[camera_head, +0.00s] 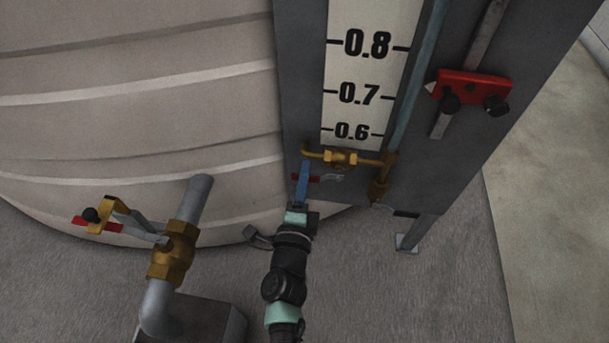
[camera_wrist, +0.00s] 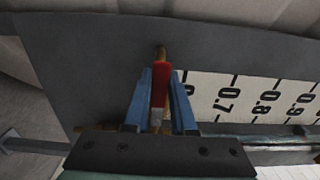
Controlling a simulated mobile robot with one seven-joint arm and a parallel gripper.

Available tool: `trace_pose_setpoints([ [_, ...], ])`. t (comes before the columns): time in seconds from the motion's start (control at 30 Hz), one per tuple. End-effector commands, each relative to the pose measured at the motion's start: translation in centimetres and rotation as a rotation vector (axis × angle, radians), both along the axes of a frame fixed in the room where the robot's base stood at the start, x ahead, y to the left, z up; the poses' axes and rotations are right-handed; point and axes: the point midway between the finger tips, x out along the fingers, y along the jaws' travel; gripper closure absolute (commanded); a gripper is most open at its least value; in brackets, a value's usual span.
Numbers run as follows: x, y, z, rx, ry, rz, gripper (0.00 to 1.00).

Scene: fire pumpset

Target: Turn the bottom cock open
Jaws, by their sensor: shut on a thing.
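The bottom cock is a brass valve (camera_head: 340,158) on the pipe just below the gauge's 0.6 mark in the head view. Its small red handle (camera_head: 314,178) shows beside my blue fingers in the head view. My gripper (camera_head: 304,168) is below and left of the brass body. In the wrist view the red handle (camera_wrist: 160,82) lies between the two blue fingers of my gripper (camera_wrist: 161,95), which is shut on it. The fingers hide part of the handle and the valve's left end.
A white level scale (camera_head: 362,75) on a grey panel stands above the cock, with a red bracket (camera_head: 473,90) at right. A larger brass valve (camera_head: 173,252) on a grey pipe stands at lower left. The big ribbed tank (camera_head: 140,110) is behind.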

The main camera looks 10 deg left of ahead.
Motion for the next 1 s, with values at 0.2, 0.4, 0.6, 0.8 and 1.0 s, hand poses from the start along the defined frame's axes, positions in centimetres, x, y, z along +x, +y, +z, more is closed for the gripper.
trace_pose_setpoints([
  [0.2,0.0,0.0,0.0,0.003,-0.001,0.000,0.46],
  [0.4,0.0,0.0,0.0,0.001,-0.001,0.000,0.46],
  [0.6,-0.7,0.0,0.0,0.002,0.000,-0.001,0.46],
  [0.8,-3.7,0.1,-0.1,0.002,0.003,0.000,0.46],
  [1.0,-7.8,0.1,0.0,0.001,0.003,0.002,0.46],
])
